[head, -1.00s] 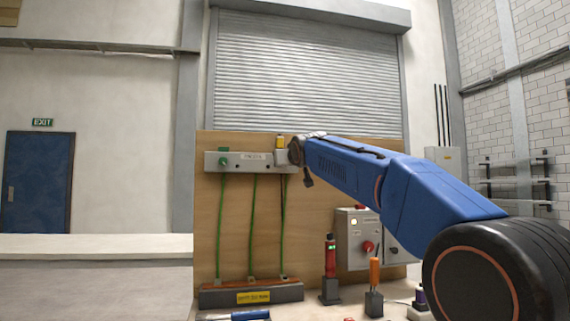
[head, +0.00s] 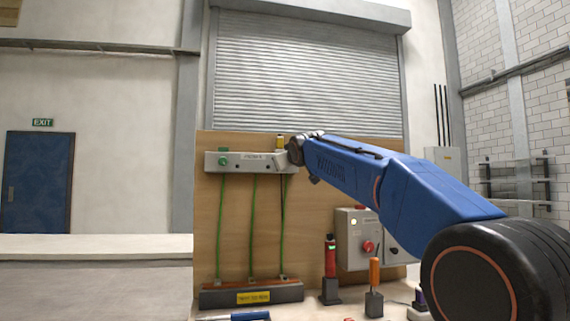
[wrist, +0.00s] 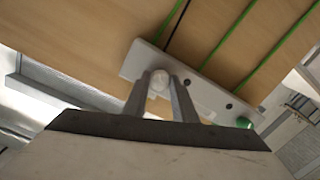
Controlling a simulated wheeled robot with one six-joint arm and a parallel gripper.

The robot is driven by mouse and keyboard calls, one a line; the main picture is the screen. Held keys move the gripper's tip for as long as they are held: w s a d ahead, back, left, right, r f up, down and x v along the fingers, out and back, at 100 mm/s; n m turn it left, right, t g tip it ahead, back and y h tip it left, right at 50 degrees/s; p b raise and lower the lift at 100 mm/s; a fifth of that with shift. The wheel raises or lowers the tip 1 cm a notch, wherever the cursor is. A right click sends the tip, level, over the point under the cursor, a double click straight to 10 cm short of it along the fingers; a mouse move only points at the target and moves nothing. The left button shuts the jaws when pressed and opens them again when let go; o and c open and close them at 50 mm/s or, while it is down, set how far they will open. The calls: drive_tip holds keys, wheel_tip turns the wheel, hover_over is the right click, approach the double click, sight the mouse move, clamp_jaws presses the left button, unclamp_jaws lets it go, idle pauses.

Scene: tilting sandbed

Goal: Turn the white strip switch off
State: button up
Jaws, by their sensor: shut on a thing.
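A pale grey strip (head: 240,162) is fixed across the top of the wooden board, with a green knob (head: 223,161) at its left end and a label (head: 253,156) on its front. In the wrist view the strip (wrist: 205,93) runs diagonally, with the green knob (wrist: 243,122) at lower right. A white rounded knob (wrist: 158,82) at the strip's other end sits between the two fingertips. My gripper (wrist: 160,84) is shut on this white knob. In the head view my gripper covers the strip's right end, so the knob's exact angle is hidden.
Green cables (head: 253,225) hang below the strip to a low block (head: 225,299). A grey control box (head: 352,248) with a red knob is at the board's lower right. A red tool (head: 330,262) and an orange-handled tool (head: 374,270) stand in front.

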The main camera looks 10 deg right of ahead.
drive_tip(key=o, duration=1)
drive_tip(key=shift+o, duration=0.2)
drive_tip(key=s, duration=1.7)
drive_tip(key=shift+s+d+r, duration=0.2)
drive_tip(key=shift+s+r, duration=0.05)
drive_tip(key=shift+r, duration=0.15)
